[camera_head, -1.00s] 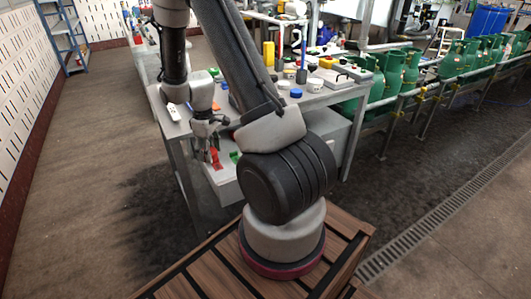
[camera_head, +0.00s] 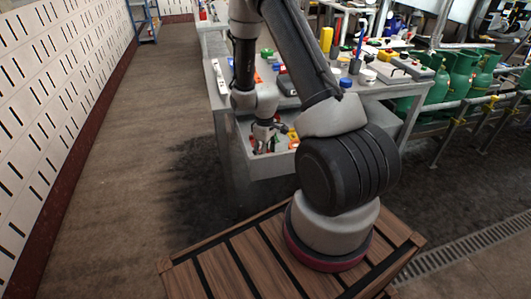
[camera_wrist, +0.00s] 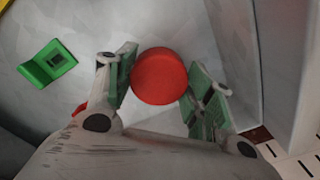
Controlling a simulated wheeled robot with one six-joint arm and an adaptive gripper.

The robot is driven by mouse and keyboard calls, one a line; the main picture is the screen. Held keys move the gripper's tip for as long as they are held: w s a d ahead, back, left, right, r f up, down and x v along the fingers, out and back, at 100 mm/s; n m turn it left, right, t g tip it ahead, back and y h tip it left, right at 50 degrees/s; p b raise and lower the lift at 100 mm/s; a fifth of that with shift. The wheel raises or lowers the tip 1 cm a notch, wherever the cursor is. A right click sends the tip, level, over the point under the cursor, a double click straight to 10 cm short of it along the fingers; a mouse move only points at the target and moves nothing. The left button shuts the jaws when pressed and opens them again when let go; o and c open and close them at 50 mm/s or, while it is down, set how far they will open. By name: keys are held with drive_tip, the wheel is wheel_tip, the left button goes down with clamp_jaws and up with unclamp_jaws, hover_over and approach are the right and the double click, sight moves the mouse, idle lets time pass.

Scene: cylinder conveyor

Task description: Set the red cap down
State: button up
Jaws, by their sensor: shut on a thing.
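The red cap (camera_wrist: 160,76) is a round, plain disc seen between my fingers in the wrist view. My gripper (camera_wrist: 163,84) is shut on it, with its green-padded fingers on the left and right sides of the cap. In the head view my gripper (camera_head: 263,140) points down into the grey lower tray (camera_head: 285,163) of the workbench. I cannot tell whether the cap touches the tray floor.
A green bracket-like piece (camera_wrist: 48,64) lies on the pale surface left of my gripper. A grey wall (camera_wrist: 285,65) rises close on the right. The benchtop above holds several items, including a blue cap (camera_head: 346,83). Green gas cylinders (camera_head: 462,75) stand at right.

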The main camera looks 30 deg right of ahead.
drive_tip(key=shift+f, duration=0.2)
drive_tip(key=o, duration=0.4)
drive_tip(key=shift+f, duration=0.1)
drive_tip(key=o, duration=0.5)
drive_tip(key=shift+c, duration=0.2)
wheel_tip(320, 180, up, 25)
drive_tip(key=s+a+m+t, duration=0.1)
drive_tip(key=s, duration=0.2)
drive_tip(key=s+a+r+m+t, duration=0.3)
drive_tip(key=s+r+m, duration=0.1)
drive_tip(key=s+r, duration=1.2)
drive_tip(key=s, duration=0.4)
drive_tip(key=shift+s+a+r+m, duration=0.2)
drive_tip(key=shift+r+m, duration=0.1)
drive_tip(key=shift+m, duration=0.1)
